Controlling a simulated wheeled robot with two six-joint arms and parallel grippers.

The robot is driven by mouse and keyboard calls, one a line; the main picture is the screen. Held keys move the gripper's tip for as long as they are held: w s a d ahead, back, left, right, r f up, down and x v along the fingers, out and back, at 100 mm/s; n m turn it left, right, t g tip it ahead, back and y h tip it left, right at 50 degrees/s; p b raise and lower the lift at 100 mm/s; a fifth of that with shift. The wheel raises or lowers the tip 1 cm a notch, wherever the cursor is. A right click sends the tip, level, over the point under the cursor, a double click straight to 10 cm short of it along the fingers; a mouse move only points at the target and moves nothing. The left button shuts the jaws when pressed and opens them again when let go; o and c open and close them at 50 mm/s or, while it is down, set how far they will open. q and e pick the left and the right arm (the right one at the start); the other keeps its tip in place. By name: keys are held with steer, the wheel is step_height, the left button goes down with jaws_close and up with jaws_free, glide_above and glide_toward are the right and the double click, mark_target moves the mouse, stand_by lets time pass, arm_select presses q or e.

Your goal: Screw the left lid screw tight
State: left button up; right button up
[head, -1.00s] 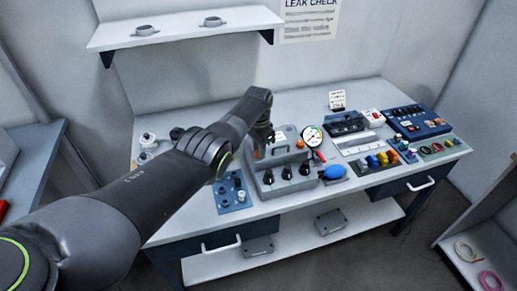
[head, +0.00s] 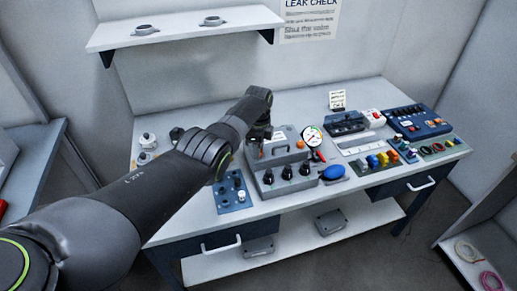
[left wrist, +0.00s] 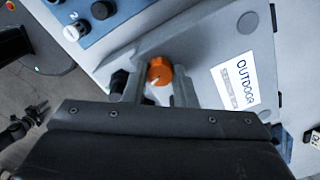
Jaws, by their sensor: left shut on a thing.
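The grey case (head: 268,190) stands on the bench with a light lid on its top. The lid bears an "OUTDOOR" label in the left wrist view (left wrist: 236,84). My left gripper (head: 260,144) reaches down over the left end of the lid. In the left wrist view its fingers (left wrist: 154,88) are shut on the orange left lid screw (left wrist: 159,71), whose head shows between them. In the head view the gripper covers this screw. The orange right lid screw (head: 300,144) shows uncovered at the lid's right. My right gripper is out of view.
A round gauge (head: 313,135) and a blue bulb (head: 333,172) stand right of the case. Black knobs (head: 286,173) line its front. A blue plate (head: 232,196) with small parts lies to the left. A blue panel box (head: 420,122) is at the right.

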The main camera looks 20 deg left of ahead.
arm_select(q)
steer(key=shift+m, duration=1.6)
steer(key=shift+w, duration=0.1)
steer(key=o, duration=1)
steer(key=shift+r, duration=0.1)
steer(key=shift+r, duration=0.25)
step_height(320, 180, up, 6)
steer(key=shift+f+p, duration=0.2)
steer(key=shift+p, duration=0.25)
step_height(320, 180, up, 11)
steer(key=b, duration=0.2)
